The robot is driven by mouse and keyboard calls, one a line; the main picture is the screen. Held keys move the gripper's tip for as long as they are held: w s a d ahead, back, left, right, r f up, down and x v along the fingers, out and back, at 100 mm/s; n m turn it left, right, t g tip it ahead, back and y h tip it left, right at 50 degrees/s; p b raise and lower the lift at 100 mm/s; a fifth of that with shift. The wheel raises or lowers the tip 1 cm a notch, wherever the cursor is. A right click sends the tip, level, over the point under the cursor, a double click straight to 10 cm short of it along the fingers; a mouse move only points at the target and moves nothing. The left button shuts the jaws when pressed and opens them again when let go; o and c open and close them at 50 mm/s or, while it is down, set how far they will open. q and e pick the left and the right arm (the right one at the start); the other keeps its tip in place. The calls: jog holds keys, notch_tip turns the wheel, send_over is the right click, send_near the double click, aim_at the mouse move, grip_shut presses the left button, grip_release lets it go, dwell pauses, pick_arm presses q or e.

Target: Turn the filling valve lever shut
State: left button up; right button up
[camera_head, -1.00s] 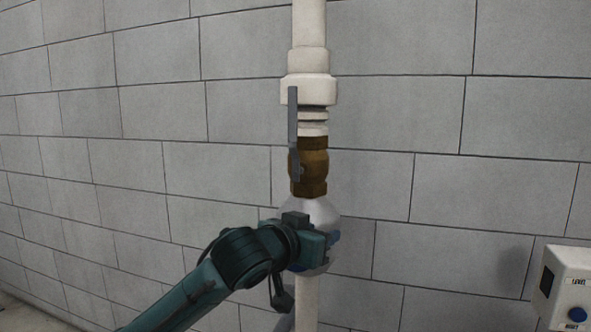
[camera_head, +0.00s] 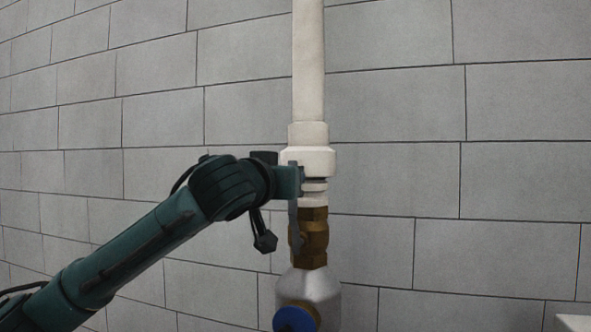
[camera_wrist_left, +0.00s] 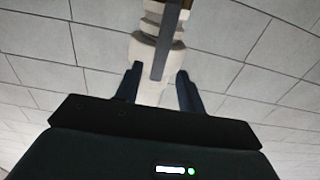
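The filling valve's grey lever (camera_head: 293,222) stands upright, along the white pipe, on the left side of the brass valve body (camera_head: 314,236). My left gripper (camera_head: 297,181) is at the lever's upper end, in front of the pipe, and hides the lever's tip in the head view. In the left wrist view the lever (camera_wrist_left: 164,52) runs down the picture between the two dark fingers of my left gripper (camera_wrist_left: 160,86). The fingers are apart, with a gap on each side of the lever. I cannot tell how deep the lever sits between them. My right gripper is not in view.
The white pipe (camera_head: 309,75) rises above the valve, in front of a grey block wall (camera_head: 400,110). Below the valve is a pale rounded fitting (camera_head: 309,285) with a blue round part (camera_head: 295,319). The space right of the pipe is clear.

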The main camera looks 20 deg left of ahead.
pick_arm(q)
jog(key=w+p, duration=0.2)
jog(key=w, duration=0.5)
jog(key=shift+d, duration=0.15)
jog(key=shift+c, duration=0.6)
grip_shut()
